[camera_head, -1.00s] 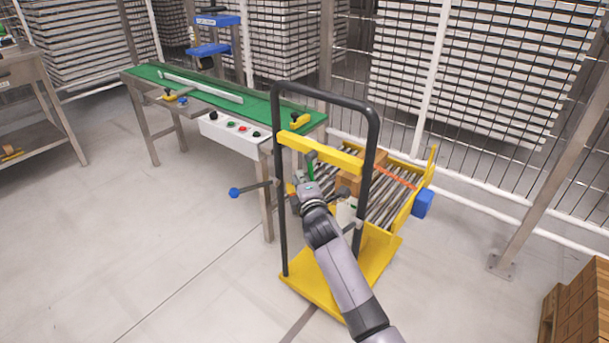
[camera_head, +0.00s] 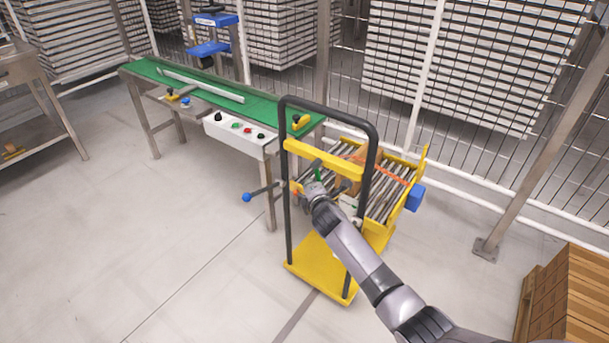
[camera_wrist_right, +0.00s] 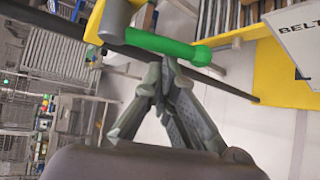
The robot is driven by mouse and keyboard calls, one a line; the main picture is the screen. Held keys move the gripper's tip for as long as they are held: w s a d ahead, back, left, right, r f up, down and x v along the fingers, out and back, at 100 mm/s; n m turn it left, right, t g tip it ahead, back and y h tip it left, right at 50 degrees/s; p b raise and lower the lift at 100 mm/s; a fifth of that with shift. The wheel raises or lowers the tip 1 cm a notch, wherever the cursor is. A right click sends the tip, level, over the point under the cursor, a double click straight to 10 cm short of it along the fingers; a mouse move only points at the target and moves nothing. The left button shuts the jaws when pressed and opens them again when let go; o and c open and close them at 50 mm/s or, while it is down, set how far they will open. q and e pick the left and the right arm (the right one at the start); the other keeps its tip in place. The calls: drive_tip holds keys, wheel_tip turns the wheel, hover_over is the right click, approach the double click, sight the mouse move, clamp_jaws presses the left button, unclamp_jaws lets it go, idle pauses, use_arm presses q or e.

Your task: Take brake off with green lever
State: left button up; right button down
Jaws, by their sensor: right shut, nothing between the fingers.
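The green lever (camera_wrist_right: 168,46) lies across the top middle of the right wrist view, with a rounded free end to the right. In the right wrist view my right gripper (camera_wrist_right: 164,68) is shut and empty. Its fingertips meet just below the lever in the picture; I cannot tell whether they touch it. My left gripper is not in view.
A rod with a blue knob (camera_head: 247,197) sticks out left. A green-topped bench (camera_head: 200,93) is behind left. Brown boxes (camera_head: 574,295) stand at right. Floor at left is clear.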

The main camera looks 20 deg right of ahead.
drive_tip(key=shift+s+d+r+n+g+h+p, duration=0.6)
drive_tip(key=shift+g+p, duration=0.65)
drive_tip(key=shift+p, duration=1.3)
drive_tip(key=shift+s+d+r+n+g+h+p, duration=0.4)
drive_tip(key=shift+r+n+g+h+p, duration=0.6)
drive_tip(key=shift+p, duration=1.5)
drive_tip(key=shift+s+d+r+n+g+h+p, duration=0.45)
drive_tip(key=shift+g+p, duration=1)
drive_tip(key=shift+p, duration=1.1)
drive_tip(key=shift+f, duration=0.1)
